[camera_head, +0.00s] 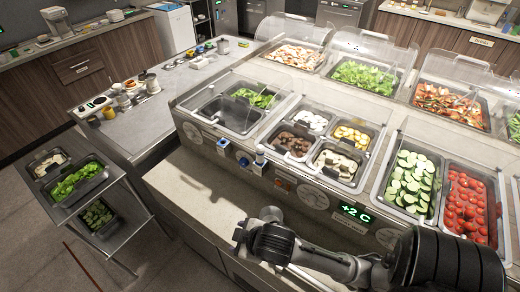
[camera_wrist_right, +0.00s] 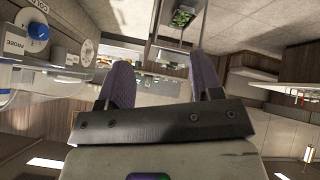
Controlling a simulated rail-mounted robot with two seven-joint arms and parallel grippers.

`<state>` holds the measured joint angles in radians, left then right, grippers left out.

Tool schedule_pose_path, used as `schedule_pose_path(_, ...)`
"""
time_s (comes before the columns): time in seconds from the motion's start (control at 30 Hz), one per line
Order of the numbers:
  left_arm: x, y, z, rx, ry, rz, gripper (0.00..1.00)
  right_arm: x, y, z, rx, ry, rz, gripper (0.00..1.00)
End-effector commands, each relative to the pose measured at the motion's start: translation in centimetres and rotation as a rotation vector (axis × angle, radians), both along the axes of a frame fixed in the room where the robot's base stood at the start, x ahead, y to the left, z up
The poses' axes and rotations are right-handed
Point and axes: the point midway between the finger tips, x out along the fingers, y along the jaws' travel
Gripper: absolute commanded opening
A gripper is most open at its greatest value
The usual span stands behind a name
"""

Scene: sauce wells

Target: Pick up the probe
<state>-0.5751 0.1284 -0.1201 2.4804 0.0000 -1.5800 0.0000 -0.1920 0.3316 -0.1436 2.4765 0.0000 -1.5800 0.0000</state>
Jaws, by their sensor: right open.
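A blue round piece (camera_wrist_right: 38,31) sits beside a printed PROBE label (camera_wrist_right: 14,47) at the upper left of the right wrist view. A pale holder-like piece (camera_head: 259,163) and a blue knob (camera_head: 244,162) are on the counter's front panel in the head view. I cannot tell for sure which piece is the probe. My right gripper (camera_wrist_right: 162,82) is open, its two purple fingers apart with nothing between them. In the head view the right gripper (camera_head: 239,235) is small and dark, in front of the counter and below the panel. My left gripper is not in view.
The cold counter's front ledge (camera_head: 190,185) runs below the panel. Clear guards (camera_head: 260,78) cover the food wells. A metal cart (camera_head: 110,180) with food pans stands at the left. A steel side table (camera_head: 150,115) holds small containers. Floor is free between cart and counter.

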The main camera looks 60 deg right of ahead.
Motion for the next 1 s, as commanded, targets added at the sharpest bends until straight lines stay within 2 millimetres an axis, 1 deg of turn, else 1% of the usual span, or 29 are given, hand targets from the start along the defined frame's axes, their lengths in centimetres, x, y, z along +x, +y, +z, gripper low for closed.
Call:
schedule_pose_path(0.03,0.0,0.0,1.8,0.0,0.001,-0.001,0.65,2.0,-1.1,3.7,-0.055,-0.054,0.016,0.6)
schedule_pose_path(0.07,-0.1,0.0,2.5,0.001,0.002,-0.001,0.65,3.2,-1.8,5.5,-0.092,-0.082,0.023,0.6)
schedule_pose_path(0.1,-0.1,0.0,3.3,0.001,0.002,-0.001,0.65,4.8,-2.9,7.9,-0.145,-0.118,0.031,0.6)
schedule_pose_path(0.17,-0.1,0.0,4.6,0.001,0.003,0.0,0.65,7.1,-4.6,11.6,-0.223,-0.159,0.043,0.6)
schedule_pose_path(0.2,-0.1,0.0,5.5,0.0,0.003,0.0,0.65,8.6,-5.8,13.9,-0.272,-0.177,0.052,0.6)
schedule_pose_path(0.27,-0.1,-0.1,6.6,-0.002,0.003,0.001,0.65,10.6,-7.8,17.1,-0.338,-0.185,0.06,0.6)
schedule_pose_path(0.3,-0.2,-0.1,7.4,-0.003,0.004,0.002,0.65,11.8,-9.2,19.1,-0.377,-0.179,0.064,0.6)
schedule_pose_path(0.37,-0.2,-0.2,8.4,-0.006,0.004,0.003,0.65,13.2,-11.6,21.7,-0.425,-0.155,0.061,0.6)
schedule_pose_path(0.4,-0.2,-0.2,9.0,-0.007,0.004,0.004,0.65,13.9,-13.3,23.2,-0.448,-0.13,0.053,0.6)
schedule_pose_path(0.47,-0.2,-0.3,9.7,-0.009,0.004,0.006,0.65,14.7,-16.0,25.1,-0.461,-0.08,0.027,0.6)
schedule_pose_path(0.5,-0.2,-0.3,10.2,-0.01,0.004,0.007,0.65,14.9,-17.9,26.2,-0.458,-0.041,0.0,0.6)
schedule_pose_path(0.57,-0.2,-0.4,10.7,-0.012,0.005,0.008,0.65,14.9,-20.9,27.2,-0.429,0.028,-0.055,0.6)
schedule_pose_path(0.6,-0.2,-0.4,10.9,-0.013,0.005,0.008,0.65,14.6,-22.8,27.3,-0.393,0.084,-0.101,0.6)
schedule_pose_path(0.67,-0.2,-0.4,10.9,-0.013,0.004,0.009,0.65,13.8,-25.2,26.4,-0.323,0.171,-0.173,0.6)
schedule_pose_path(0.7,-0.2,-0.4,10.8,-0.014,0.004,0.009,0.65,13.0,-26.4,25.3,-0.266,0.234,-0.224,0.6)
schedule_pose_path(0.73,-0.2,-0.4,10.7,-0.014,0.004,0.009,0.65,12.5,-27.1,24.3,-0.22,0.278,-0.261,0.6)
schedule_pose_path(0.8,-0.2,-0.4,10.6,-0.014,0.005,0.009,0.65,11.4,-27.9,22.6,-0.101,0.369,-0.347,0.6)
schedule_pose_path(0.9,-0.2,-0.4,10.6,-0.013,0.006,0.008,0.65,10.3,-27.5,20.4,0.085,0.482,-0.468,0.6)
schedule_pose_path(1.0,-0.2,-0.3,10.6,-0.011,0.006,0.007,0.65,9.3,-26.7,19.6,0.257,0.569,-0.6,0.6)
